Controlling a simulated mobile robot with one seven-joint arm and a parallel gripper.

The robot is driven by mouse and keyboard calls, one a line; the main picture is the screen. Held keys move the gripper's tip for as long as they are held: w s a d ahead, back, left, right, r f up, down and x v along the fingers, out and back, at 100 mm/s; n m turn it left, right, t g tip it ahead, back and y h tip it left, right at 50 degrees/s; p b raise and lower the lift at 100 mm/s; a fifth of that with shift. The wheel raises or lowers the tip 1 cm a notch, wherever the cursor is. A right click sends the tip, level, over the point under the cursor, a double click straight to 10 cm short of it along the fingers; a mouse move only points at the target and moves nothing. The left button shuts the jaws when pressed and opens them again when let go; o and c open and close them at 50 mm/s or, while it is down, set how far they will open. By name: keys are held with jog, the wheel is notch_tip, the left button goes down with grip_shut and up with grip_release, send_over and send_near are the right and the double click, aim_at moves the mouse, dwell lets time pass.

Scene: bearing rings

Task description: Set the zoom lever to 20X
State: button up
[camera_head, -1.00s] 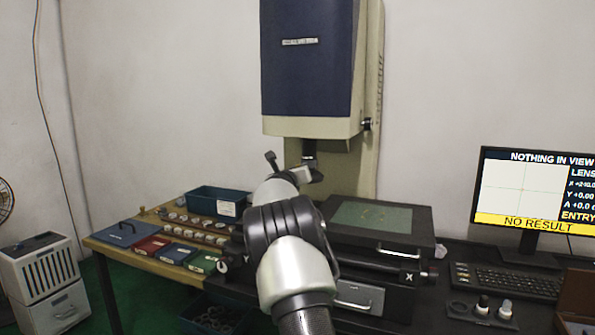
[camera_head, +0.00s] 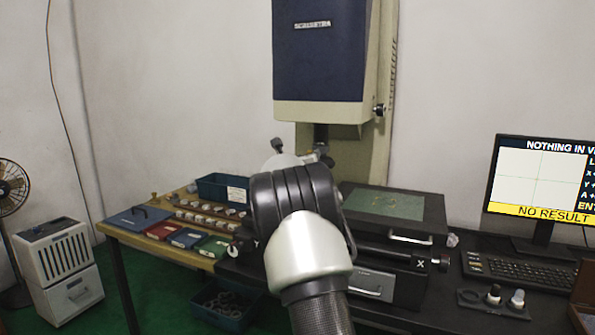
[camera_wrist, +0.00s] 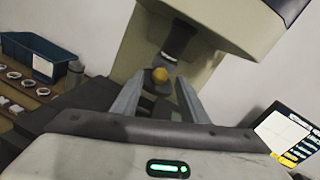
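In the wrist view a dark lens barrel (camera_wrist: 178,42) hangs under the measuring machine. A dark lever-like part with a rounded yellow knob (camera_wrist: 161,75) shows below it; I take this as the zoom lever. My gripper (camera_wrist: 160,88) is open, its two grey fingers pointing toward the knob, which appears in the gap between them. I cannot tell how far beyond the tips it is, and no contact shows. In the head view the lens barrel (camera_head: 321,134) shows above my arm, which hides most of the gripper. No zoom marking is readable.
The machine's blue and cream head (camera_head: 318,50) hangs above. Its stage (camera_head: 395,203) lies right of my arm. A blue bin (camera_head: 212,187) and ring trays are on the left. The monitor (camera_head: 540,180) reads "NOTHING IN VIEW" and "NO RESULT".

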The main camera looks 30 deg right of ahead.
jog(key=v, duration=1.3)
jog(key=shift+s+a+r, duration=0.1)
jog(key=shift+a+r, duration=0.05)
